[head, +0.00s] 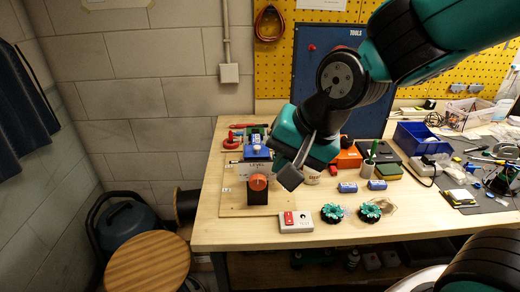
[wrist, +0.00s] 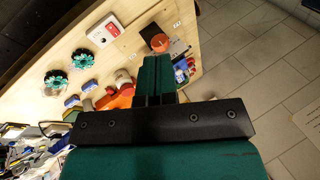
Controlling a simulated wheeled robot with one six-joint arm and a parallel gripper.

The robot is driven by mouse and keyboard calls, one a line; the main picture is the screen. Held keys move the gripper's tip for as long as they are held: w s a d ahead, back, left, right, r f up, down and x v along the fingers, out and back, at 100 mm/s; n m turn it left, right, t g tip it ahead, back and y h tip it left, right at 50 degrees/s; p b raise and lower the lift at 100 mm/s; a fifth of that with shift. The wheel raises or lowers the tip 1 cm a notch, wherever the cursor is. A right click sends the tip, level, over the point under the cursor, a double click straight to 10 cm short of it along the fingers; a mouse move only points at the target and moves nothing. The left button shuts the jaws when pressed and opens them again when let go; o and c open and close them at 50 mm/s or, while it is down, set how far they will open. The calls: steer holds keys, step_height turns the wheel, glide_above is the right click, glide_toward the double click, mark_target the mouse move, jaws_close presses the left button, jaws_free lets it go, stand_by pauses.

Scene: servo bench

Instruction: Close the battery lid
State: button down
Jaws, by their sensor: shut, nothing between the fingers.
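A small blue box-like part (head: 257,153), which looks like the battery holder, sits on the wooden board (head: 232,200) at the bench's left end. My gripper's arm partly overlaps it, and I cannot tell clearly how its lid stands. It also shows in the wrist view (wrist: 181,72), beside the fingers. My gripper (head: 289,178) is shut and empty, above the bench and right of the orange knob (head: 258,182). In the wrist view the closed fingers (wrist: 156,60) point toward the board. Two blue cylinders, perhaps batteries (head: 347,187) (head: 377,185), lie on the bench to the right.
The orange knob tops a black block close to the gripper. A grey box with a red switch (head: 296,222) and two teal-and-black round parts (head: 331,213) (head: 369,212) line the front. A red ring (head: 231,143) lies behind left. A blue bin (head: 420,138) stands right.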

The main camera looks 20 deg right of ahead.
steer(key=w+d+m+t+h, duration=0.25)
steer(key=w+d+m, duration=0.25)
steer(key=w+m, duration=0.4)
steer(key=m+p, duration=0.1)
steer(key=p, duration=0.1)
glide_toward(258, 152)
step_height(258, 152, down, 4)
steer(key=shift+w+f+t+p, duration=0.2)
steer(key=shift+w+t+p, duration=0.05)
steer(key=shift+w+p, duration=0.25)
steer(key=shift+w+f+t+p, duration=0.2)
steer(key=shift+w+p, duration=0.15)
steer(key=shift+w, duration=0.3)
steer(key=shift+w+a+f, duration=0.1)
steer(key=shift+w+f, duration=0.15)
steer(key=shift+w, duration=0.15)
